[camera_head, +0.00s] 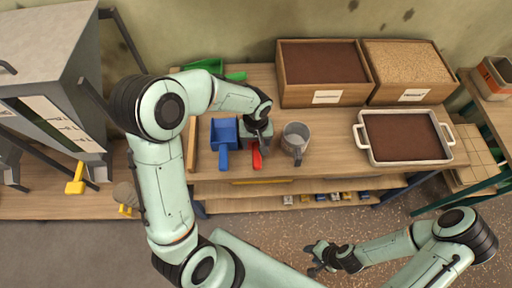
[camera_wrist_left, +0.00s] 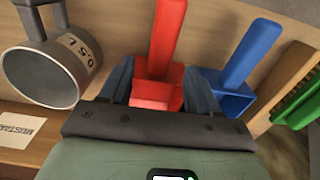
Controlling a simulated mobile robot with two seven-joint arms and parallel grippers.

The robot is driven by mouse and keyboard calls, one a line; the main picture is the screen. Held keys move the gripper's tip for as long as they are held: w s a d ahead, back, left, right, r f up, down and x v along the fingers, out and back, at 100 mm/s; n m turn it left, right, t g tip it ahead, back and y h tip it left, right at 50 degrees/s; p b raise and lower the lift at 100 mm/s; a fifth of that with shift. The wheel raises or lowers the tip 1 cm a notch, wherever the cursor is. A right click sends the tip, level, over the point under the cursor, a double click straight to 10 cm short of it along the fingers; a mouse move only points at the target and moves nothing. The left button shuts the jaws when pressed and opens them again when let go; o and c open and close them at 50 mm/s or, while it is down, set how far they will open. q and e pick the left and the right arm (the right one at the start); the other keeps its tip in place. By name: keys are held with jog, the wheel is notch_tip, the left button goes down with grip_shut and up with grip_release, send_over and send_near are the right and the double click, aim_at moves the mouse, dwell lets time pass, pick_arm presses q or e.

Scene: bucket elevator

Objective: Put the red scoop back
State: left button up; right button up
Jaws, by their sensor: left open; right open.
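The red scoop (camera_head: 257,158) is on the wooden bench in the head view, mostly hidden under my left gripper (camera_head: 258,136), with its handle pointing toward the front edge. In the left wrist view the red scoop (camera_wrist_left: 166,38) lies between the two fingers of my left gripper (camera_wrist_left: 160,88). The fingers are open, one on each side of the scoop's red body; whether they touch it I cannot tell. My right gripper (camera_head: 321,256) is open and empty, low over the floor in front of the bench.
A blue scoop (camera_head: 224,131) lies just left of the red one, and a grey measuring cup (camera_head: 295,137) stands close on its right. Two wooden boxes (camera_head: 325,95) and a white tray (camera_head: 363,140) are farther right.

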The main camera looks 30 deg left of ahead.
pick_arm(q)
notch_tip(320, 180, up, 6)
jog(key=shift+f, duration=0.1)
pick_arm(e)
jog(key=shift+w+r, duration=0.25)
pick_arm(q)
jog(key=shift+s, duration=0.1)
pick_arm(e)
jog(key=shift+s, duration=0.1)
